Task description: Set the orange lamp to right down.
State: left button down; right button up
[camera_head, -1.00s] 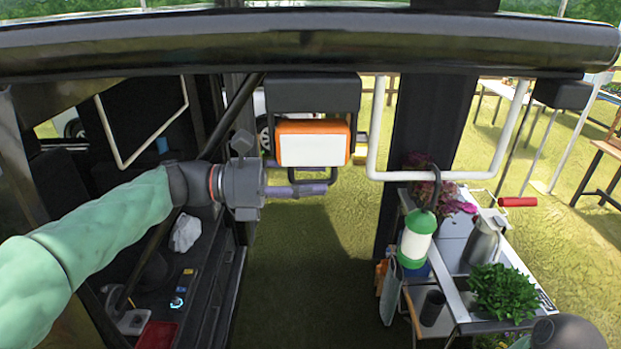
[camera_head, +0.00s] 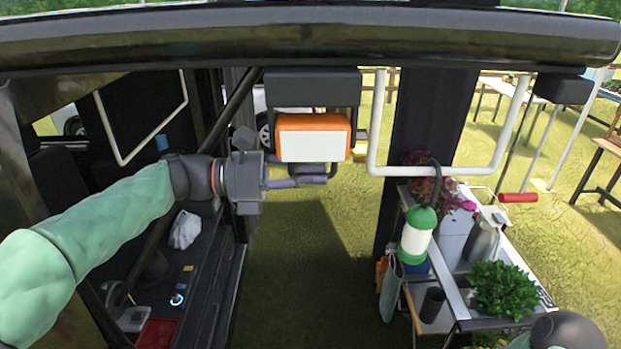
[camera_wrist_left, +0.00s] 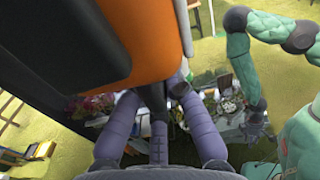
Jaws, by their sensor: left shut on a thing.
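The orange lamp (camera_head: 313,123) has an orange shell and a white front face. It hangs under a black beam in a dark bracket and its face tilts slightly downward. It fills the top of the left wrist view (camera_wrist_left: 165,40) from very close. My left gripper (camera_head: 315,176) reaches in from the left just beneath the lamp. Its purple-grey fingers, also in the left wrist view (camera_wrist_left: 157,108), are shut on the dark handle bar at the lamp's lower side. My right arm (camera_wrist_left: 245,75) shows at the right of the left wrist view; its gripper is too small to judge.
A black roof bar (camera_head: 310,35) crosses the top. A white tube frame (camera_head: 440,172) hangs right of the lamp. A green and white lantern (camera_head: 417,236) hangs over a cart with plants (camera_head: 502,288). A dark vehicle interior lies left. Grass below the lamp is clear.

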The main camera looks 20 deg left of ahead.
pick_arm(q)
jog(key=w+a+r+m+b, duration=0.1)
jog(key=w+r+m+b, duration=0.2)
jog(key=m, duration=0.8)
jog(key=shift+w+a+r+b, duration=0.2)
jog(key=shift+w+b, duration=0.35)
jog(key=shift+w, duration=0.65)
jog(key=shift+a, duration=0.1)
jog(key=c, duration=1.3)
grip_release()
jog(key=shift+a, duration=0.1)
jog(key=v, duration=1.1)
jog(key=shift+s+a, duration=0.15)
jog(key=shift+a, duration=0.2)
